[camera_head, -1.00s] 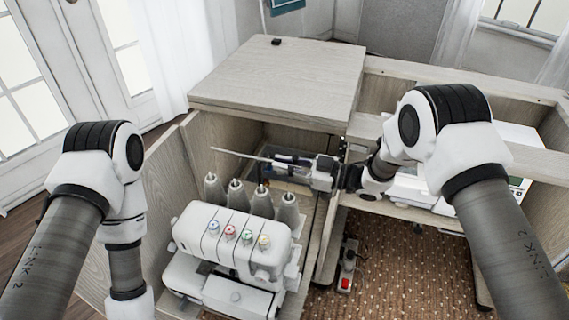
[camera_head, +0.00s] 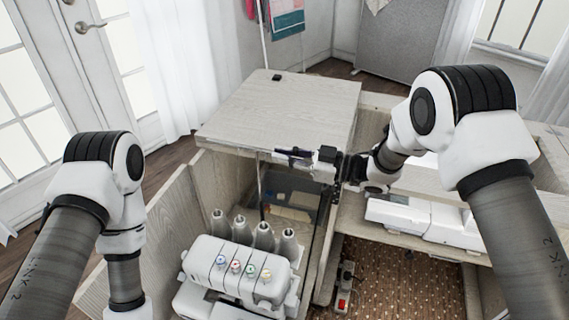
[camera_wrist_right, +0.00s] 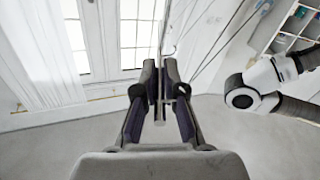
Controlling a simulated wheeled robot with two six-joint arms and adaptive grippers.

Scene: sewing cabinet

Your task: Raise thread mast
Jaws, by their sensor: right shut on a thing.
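The white overlock machine (camera_head: 228,268) sits low inside the open left part of the cabinet, with several grey thread cones behind its coloured dials. A thin upright rod (camera_head: 259,180), which looks like the thread mast, rises behind the cones. My right gripper (camera_head: 280,153) reaches in from the right above the cones, near the rod's upper end. In the right wrist view its fingers (camera_wrist_right: 161,92) are close together around something thin. The exact contact is too small to tell. My left arm comes down at the left; its gripper is out of view.
The cabinet top (camera_head: 290,115) lies just behind my right gripper, with a small black object (camera_head: 277,77) on it. A white sewing machine (camera_head: 425,218) stands on the right shelf. A foot pedal (camera_head: 343,300) lies on the brown carpet. The cabinet's left wall (camera_head: 165,235) bounds the machine.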

